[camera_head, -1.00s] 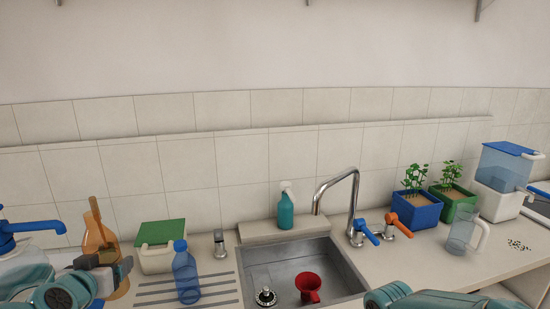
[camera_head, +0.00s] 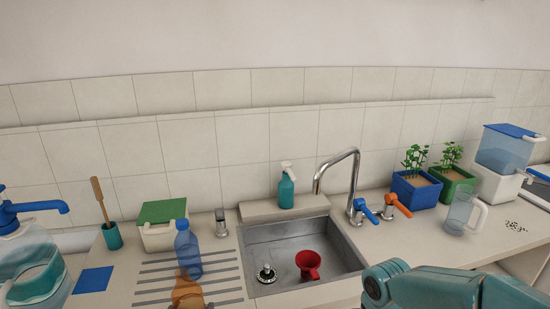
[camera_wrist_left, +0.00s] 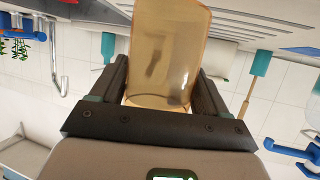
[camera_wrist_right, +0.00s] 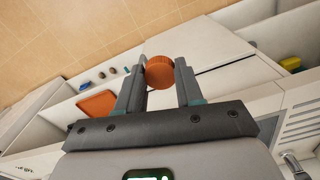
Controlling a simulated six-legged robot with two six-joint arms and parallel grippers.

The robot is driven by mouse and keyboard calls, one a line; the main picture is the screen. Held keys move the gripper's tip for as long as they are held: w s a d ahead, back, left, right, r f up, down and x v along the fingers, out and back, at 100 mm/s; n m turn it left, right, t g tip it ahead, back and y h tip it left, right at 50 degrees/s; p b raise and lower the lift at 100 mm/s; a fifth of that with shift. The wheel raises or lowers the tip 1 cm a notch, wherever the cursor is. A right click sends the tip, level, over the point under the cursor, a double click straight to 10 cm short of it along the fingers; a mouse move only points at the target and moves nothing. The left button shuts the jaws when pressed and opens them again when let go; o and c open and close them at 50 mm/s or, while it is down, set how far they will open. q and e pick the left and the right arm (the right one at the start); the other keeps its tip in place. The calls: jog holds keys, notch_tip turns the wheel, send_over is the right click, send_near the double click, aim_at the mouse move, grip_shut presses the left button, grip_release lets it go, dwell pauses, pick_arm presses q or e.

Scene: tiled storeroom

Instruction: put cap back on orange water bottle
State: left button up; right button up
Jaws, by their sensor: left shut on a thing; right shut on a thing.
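The orange water bottle (camera_wrist_left: 160,60) is see-through amber and fills the space between the fingers of my left gripper (camera_wrist_left: 160,85) in the left wrist view. That gripper is shut on it. In the head view only the bottle's upper part (camera_head: 187,290) shows at the bottom edge, below the blue bottle; whether its mouth is bare is too small to tell. My right gripper (camera_wrist_right: 160,75) is shut on a round, ridged orange cap (camera_wrist_right: 160,71) at its fingertips in the right wrist view. In the head view my right arm is at bottom right, and its gripper is out of sight.
A blue bottle (camera_head: 187,248) stands on the grooved drainboard close behind the orange bottle. The sink (camera_head: 335,257) holds a red funnel (camera_head: 308,264). A large blue-capped jug (camera_head: 32,268) stands at left. A clear pitcher (camera_head: 457,214) stands at right.

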pick_arm(q)
jog(key=shift+a+r, duration=0.2)
jog(key=shift+r, duration=0.35)
pick_arm(e)
jog(key=shift+s, duration=0.1)
pick_arm(q)
jog(key=shift+w+d+f, duration=0.1)
jog(key=shift+w+f, duration=0.05)
jog(key=shift+w, duration=0.15)
pick_arm(e)
jog(key=shift+w+f, duration=0.1)
jog(key=shift+w, duration=0.15)
pick_arm(q)
jog(key=shift+s, duration=0.25)
pick_arm(e)
jog(key=shift+s, duration=0.25)
jog(key=shift+w, duration=0.1)
pick_arm(q)
jog(key=s+d+f+m+g+h, duration=0.1)
jog(key=s+d+f+m+h, duration=0.2)
jog(key=d, duration=0.4)
jog(key=s+d+f+m+g+h, duration=0.2)
jog(key=s+d+f+m+h, duration=0.1)
jog(key=d, duration=0.5)
notch_tip(320, 180, down, 2)
jog(key=shift+s+f+m+h, duration=0.1)
jog(key=shift+s+m+h, duration=0.3)
jog(key=shift+m+h, duration=0.6)
jog(key=shift+s, duration=0.1)
